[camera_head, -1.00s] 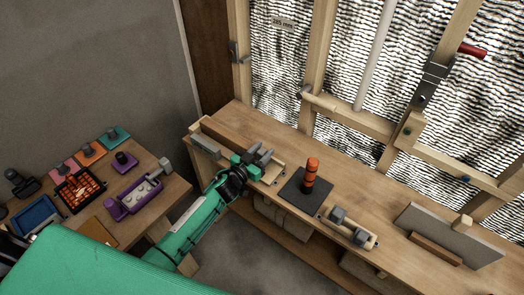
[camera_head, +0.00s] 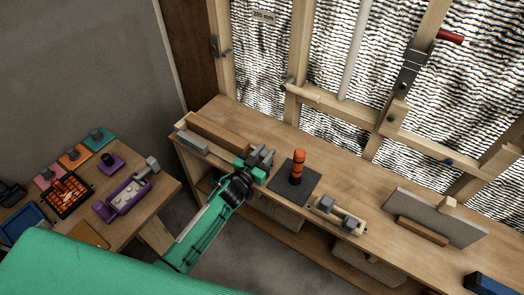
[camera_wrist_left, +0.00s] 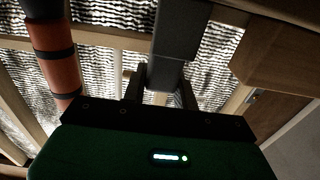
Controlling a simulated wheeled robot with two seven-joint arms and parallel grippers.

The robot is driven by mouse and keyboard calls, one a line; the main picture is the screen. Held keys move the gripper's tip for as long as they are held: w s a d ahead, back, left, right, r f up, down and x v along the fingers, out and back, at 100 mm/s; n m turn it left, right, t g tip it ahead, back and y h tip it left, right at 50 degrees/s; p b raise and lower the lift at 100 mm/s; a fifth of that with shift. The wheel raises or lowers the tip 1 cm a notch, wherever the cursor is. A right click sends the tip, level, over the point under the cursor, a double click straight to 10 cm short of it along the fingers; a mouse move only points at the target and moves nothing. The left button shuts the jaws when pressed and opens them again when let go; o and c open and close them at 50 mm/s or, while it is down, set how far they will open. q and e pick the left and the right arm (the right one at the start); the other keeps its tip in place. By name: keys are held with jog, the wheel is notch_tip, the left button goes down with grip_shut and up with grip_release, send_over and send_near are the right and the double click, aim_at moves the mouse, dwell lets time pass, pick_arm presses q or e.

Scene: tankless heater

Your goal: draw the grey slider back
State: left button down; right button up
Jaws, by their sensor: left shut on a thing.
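My left gripper (camera_head: 265,158) is over the wooden bench, left of the orange-and-black cylinder. In the left wrist view its fingers (camera_wrist_left: 160,88) are closed around a grey block (camera_wrist_left: 165,74), which looks like the grey slider. A larger grey piece (camera_wrist_left: 180,32) rises just beyond it. In the head view the gripper covers most of the slider and its base, so how far it sits along its track cannot be told. My right gripper is in neither view.
The orange-and-black cylinder (camera_head: 299,160) stands on a dark mat (camera_head: 280,185) close to the right of my gripper. A beige fixture with grey knobs (camera_head: 338,215) lies further right. A wooden beam (camera_head: 218,132) lies to the left. Wall studs (camera_head: 297,60) rise behind the bench.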

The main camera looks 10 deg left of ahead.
pick_arm(q)
jog(key=c, duration=1.1)
grip_release()
jog(key=b+v, duration=0.2)
jog(key=v, duration=1.2)
jog(key=shift+w+r+b, duration=0.1)
jog(key=shift+b, duration=0.2)
